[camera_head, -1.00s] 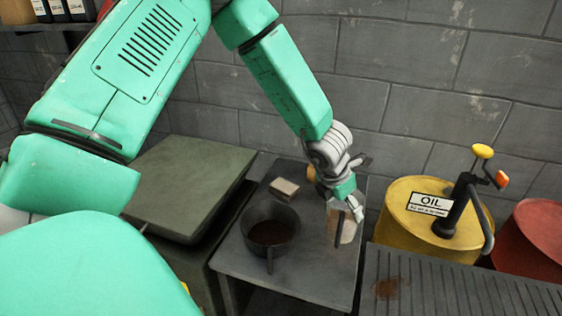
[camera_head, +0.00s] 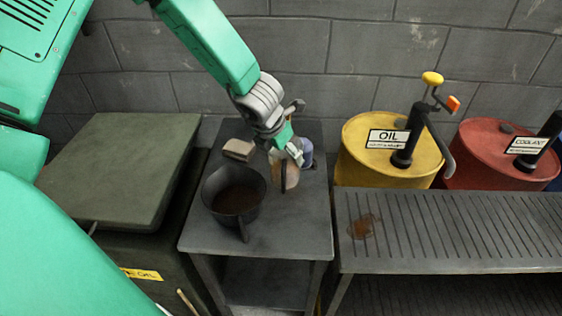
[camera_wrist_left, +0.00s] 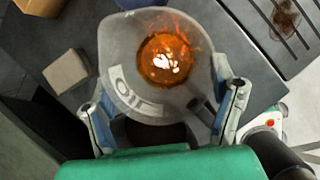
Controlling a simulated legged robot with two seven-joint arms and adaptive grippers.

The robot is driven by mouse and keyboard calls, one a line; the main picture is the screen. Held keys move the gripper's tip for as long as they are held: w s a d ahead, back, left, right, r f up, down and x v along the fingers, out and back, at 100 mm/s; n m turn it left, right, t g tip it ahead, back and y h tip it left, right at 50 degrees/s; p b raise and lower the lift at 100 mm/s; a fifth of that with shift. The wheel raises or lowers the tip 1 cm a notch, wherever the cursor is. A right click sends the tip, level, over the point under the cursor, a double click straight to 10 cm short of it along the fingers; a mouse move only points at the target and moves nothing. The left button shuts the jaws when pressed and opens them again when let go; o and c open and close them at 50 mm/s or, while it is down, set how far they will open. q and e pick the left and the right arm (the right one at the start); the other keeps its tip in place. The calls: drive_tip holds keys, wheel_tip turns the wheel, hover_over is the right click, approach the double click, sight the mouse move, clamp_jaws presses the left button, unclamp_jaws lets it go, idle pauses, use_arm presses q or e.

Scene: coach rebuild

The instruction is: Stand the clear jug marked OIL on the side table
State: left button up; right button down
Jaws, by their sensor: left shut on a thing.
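The clear jug (camera_wrist_left: 118,55) has OIL lettering on its side and orange liquid inside. In the left wrist view it sits between the two fingers of my left gripper (camera_wrist_left: 165,112), which is shut on it. In the head view my left gripper (camera_head: 285,158) is over the back right part of the grey side table (camera_head: 290,235). The jug (camera_head: 291,178) shows there only as a small tan patch, mostly hidden by the gripper. I cannot tell whether its base touches the tabletop. My right gripper is not in view.
A black pan (camera_head: 235,192) and a small tan block (camera_head: 239,149) stand on the table, left of the jug. A yellow drum (camera_head: 365,160) marked OIL, a red COOLANT drum (camera_head: 480,165) and a slatted bench (camera_head: 450,230) are to the right. The table's front right is clear.

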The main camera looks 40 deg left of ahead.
use_arm(q)
wheel_tip(320, 180, down, 3)
drive_tip(key=shift+a+r, duration=0.1)
drive_tip(key=shift+r, duration=0.1)
drive_tip(key=shift+a+f, duration=0.1)
drive_tip(key=shift+a, duration=0.25)
drive_tip(key=o, duration=1.7)
drive_tip(key=shift+d, duration=0.2)
drive_tip(key=shift+d+r, duration=0.15)
drive_tip(key=shift+r, duration=0.05)
drive_tip(key=shift+s+r, duration=0.15)
drive_tip(key=shift+r, duration=0.15)
drive_tip(key=p+v, duration=0.2)
drive_tip(key=v, duration=0.9)
